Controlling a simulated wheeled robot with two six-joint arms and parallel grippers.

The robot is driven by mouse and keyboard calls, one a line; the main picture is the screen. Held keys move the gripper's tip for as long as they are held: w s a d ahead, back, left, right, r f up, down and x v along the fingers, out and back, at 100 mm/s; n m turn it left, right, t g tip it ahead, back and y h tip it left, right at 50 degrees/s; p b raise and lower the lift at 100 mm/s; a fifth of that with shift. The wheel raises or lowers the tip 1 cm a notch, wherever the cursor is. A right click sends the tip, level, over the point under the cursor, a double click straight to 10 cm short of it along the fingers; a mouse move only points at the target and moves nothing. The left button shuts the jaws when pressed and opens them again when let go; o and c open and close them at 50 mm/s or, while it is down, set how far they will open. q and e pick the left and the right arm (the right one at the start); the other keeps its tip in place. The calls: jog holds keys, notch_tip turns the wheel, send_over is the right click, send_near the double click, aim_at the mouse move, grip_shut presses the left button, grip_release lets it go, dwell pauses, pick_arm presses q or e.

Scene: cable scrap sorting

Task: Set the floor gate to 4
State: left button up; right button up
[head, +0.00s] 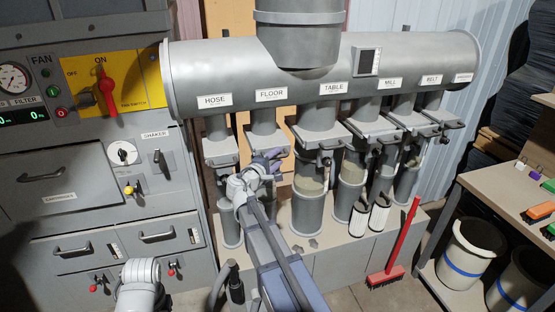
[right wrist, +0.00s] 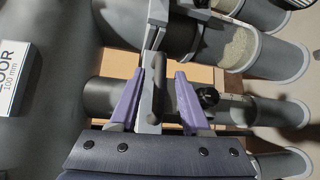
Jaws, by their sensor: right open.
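The floor gate is on the drop pipe under the FLOOR label (head: 271,95) of the big grey duct. Its grey body (head: 263,143) shows just beyond my right gripper (head: 266,160), which hides its lower part. In the right wrist view, my right gripper (right wrist: 158,75) is open, with its purple fingers on either side of a grey handle bar (right wrist: 153,90). The bar lies between the fingers with a gap to the right finger; I cannot tell whether the left finger touches it. No gate scale or number is legible. My left gripper is not in view.
Neighbouring gates labelled HOSE (head: 214,101) and TABLE (head: 334,88) stand close on both sides. A control cabinet with a red fan switch (head: 107,88) is at left. A red broom (head: 397,245), a shelf (head: 500,195) and buckets (head: 470,255) are at right.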

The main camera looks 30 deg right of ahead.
jog(key=shift+w+d, duration=0.15)
jog(key=shift+d, duration=0.05)
grip_shut()
dwell(0.3)
dwell(1.1)
